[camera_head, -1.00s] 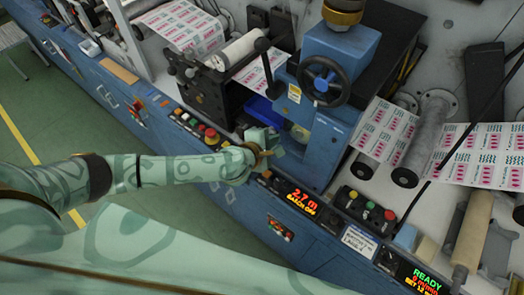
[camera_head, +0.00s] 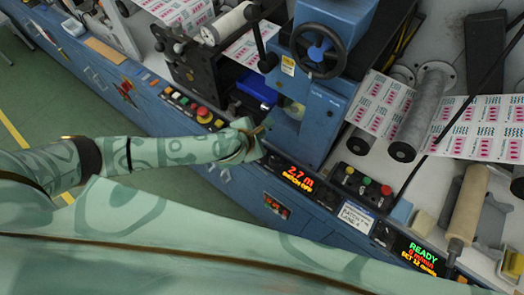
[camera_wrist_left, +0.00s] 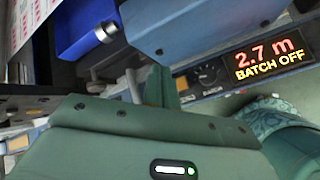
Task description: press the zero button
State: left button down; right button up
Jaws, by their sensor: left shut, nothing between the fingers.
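A counter display (camera_head: 298,178) on the blue machine front reads "2.7 m BATCH OFF" in red and yellow. It also shows large in the left wrist view (camera_wrist_left: 268,55). A dark control strip (camera_wrist_left: 208,73) with a small knob lies just left of it there. I cannot make out a button marked zero. My left gripper (camera_head: 264,128) is shut and empty, just up and left of the display in the head view. Its fingers (camera_wrist_left: 160,86) reach toward the panel in the wrist view and hide part of it. I cannot tell whether they touch it. My right gripper is out of view.
A button row with a red mushroom button (camera_head: 204,115) lies left of my left gripper. More coloured buttons (camera_head: 367,184) and a "READY" screen (camera_head: 418,255) sit to the right. A blue press housing with a black handwheel (camera_head: 319,50) stands behind. Green floor is open at left.

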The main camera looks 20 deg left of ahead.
pick_arm(q)
notch_tip(320, 180, down, 6)
jog(key=b, duration=0.5)
jog(key=shift+f, duration=0.15)
jog(key=shift+f+b, duration=0.55)
jog(key=shift+f, duration=0.05)
jog(key=shift+f, duration=0.1)
dwell(1.0)
jog(key=shift+f, duration=0.3)
jog(key=shift+f+b, duration=0.55)
dwell(0.6)
dwell(0.3)
jog(key=shift+r+p, duration=1)
